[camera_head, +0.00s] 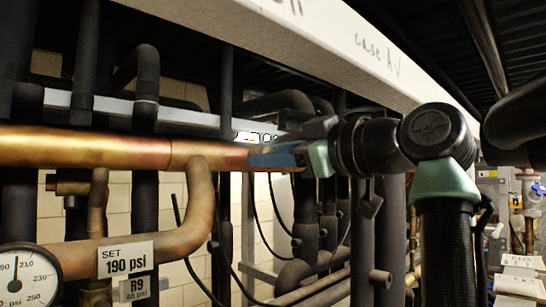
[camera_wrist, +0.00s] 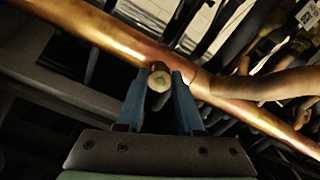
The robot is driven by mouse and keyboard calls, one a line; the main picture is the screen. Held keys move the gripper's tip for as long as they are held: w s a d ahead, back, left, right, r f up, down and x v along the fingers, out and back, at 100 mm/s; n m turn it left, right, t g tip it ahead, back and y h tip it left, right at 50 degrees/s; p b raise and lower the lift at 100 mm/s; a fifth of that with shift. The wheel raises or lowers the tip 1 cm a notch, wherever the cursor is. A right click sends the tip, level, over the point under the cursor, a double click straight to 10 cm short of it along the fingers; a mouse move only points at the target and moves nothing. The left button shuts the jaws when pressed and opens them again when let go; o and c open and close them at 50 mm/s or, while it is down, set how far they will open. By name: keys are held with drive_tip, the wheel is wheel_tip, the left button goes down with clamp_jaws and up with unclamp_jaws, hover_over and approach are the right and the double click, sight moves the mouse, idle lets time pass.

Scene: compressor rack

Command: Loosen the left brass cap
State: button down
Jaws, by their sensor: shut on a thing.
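A small brass cap (camera_wrist: 160,79) with a round end face sits at the copper pipe in the wrist view. The two blue fingers of my gripper (camera_wrist: 160,85) stand on either side of it, shut on it. In the head view my gripper (camera_head: 262,157) reaches in from the right, its fingertips at the right part of the thick copper pipe (camera_head: 95,147). The held cap is hidden behind the fingers there. I cannot tell from these views whether another cap sits beside it.
A copper branch (camera_head: 200,205) curves down from the pipe close to the left of my fingers. A pressure gauge (camera_head: 20,278) and a "SET 190 psi" label (camera_head: 126,258) are at lower left. A white beam (camera_head: 300,40) crosses above my arm. Dark pipes stand behind.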

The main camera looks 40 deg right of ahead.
drive_tip(key=n, duration=0.5)
idle(0.6)
drive_tip(key=c, duration=0.5)
unclamp_jaws()
drive_tip(key=shift+c, duration=0.2)
drive_tip(key=shift+a+f, duration=0.1)
